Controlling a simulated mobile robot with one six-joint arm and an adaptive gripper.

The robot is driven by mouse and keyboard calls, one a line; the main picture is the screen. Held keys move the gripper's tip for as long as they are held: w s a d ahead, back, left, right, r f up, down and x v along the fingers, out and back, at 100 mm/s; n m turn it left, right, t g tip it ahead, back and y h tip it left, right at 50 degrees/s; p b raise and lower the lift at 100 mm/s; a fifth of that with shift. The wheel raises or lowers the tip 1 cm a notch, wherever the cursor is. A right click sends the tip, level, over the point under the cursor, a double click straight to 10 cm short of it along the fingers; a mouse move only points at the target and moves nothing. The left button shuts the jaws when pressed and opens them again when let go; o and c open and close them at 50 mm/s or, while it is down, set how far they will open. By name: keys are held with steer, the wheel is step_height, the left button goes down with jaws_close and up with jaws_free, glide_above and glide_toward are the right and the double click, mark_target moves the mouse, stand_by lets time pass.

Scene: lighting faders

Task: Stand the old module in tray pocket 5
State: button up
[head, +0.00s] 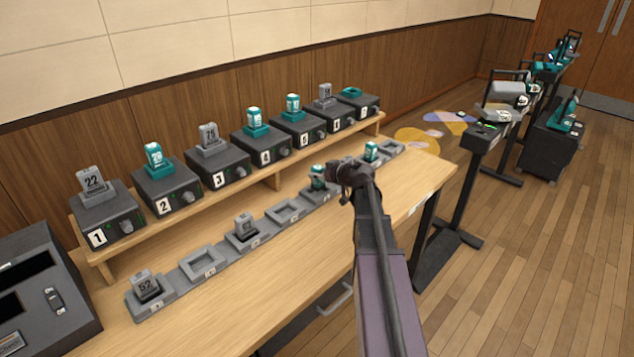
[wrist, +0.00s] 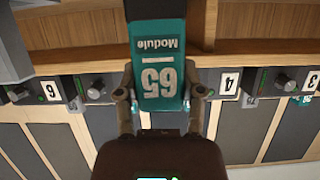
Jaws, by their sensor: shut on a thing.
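My gripper (head: 345,172) is shut on a teal module. The wrist view shows this teal module (wrist: 160,60) between both fingers, its label reading "Module" and 65, inverted in the picture. In the head view the held module (head: 317,178) is upright at the fifth pocket (head: 322,196) from the near left end of the tray row. I cannot tell whether its foot touches the pocket. My gripper and arm hide part of the row just beyond it.
Pockets nearby hold a grey module 52 (head: 143,285), another grey module (head: 244,226) and a teal module (head: 371,150). An empty pocket (head: 287,210) is just left of the held module. Numbered control boxes (head: 165,190) stand on the shelf behind. Bare tabletop lies in front.

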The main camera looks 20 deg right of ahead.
steer(key=shift+f+b, duration=0.9)
steer(key=shift+f, duration=0.35)
steer(key=shift+f, duration=0.2)
steer(key=o, duration=1.2)
steer(key=shift+r, duration=0.25)
steer(key=shift+s+d+r, duration=0.1)
steer(key=shift+s+r, duration=0.05)
steer(key=shift+s, duration=0.15)
steer(key=shift+p+v, duration=2.3)
steer(key=shift+v, duration=3.4)
